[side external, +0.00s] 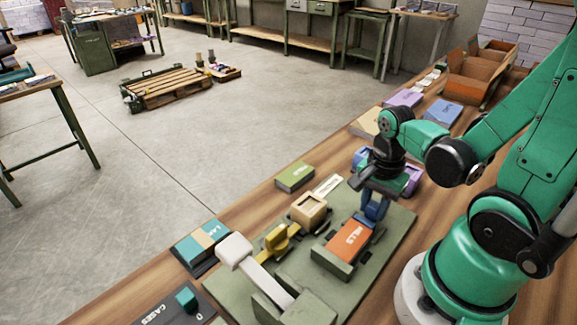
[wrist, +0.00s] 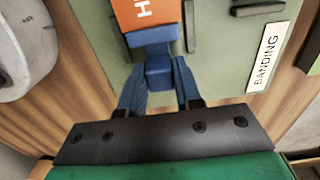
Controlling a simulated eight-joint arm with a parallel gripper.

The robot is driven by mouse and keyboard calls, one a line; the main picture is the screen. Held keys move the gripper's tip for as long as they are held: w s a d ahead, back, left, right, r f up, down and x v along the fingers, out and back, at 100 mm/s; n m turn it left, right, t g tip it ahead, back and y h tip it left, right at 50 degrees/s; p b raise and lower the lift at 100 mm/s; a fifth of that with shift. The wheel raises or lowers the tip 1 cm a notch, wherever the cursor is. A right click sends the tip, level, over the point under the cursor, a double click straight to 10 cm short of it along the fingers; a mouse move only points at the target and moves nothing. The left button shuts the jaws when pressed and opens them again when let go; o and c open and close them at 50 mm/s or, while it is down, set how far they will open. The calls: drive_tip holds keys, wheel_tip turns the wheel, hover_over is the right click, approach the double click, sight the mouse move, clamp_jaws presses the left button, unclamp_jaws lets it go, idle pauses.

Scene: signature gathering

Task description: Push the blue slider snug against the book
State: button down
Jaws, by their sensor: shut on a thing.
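The orange book (side external: 350,240) lies between low green rails on a green board (side external: 395,232); its near end shows in the wrist view (wrist: 145,12). The blue slider (wrist: 152,40) sits at that end of the book, in line with it. From above its front edge looks right at the book's edge; I cannot tell whether a thin gap is left. My gripper (side external: 374,210) points down at the slider. In the wrist view its blue fingers (wrist: 158,78) stand on both sides of the slider's rear block and are shut on it. In the side view the fingers hide much of the slider.
A wooden box (side external: 308,208), a yellow clamp (side external: 280,240) and a white-handled lever (side external: 240,255) stand left of the book. A green box (side external: 295,177) lies beyond the board. A "BANDING" label (wrist: 264,58) is at right in the wrist view. Purple and blue boxes stand behind my gripper.

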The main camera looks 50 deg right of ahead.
sight(373, 206)
drive_tip(key=shift+a, duration=0.25)
drive_tip(key=c, duration=0.6)
unclamp_jaws()
drive_tip(key=shift+r, duration=0.2)
drive_tip(key=shift+r, duration=2.6)
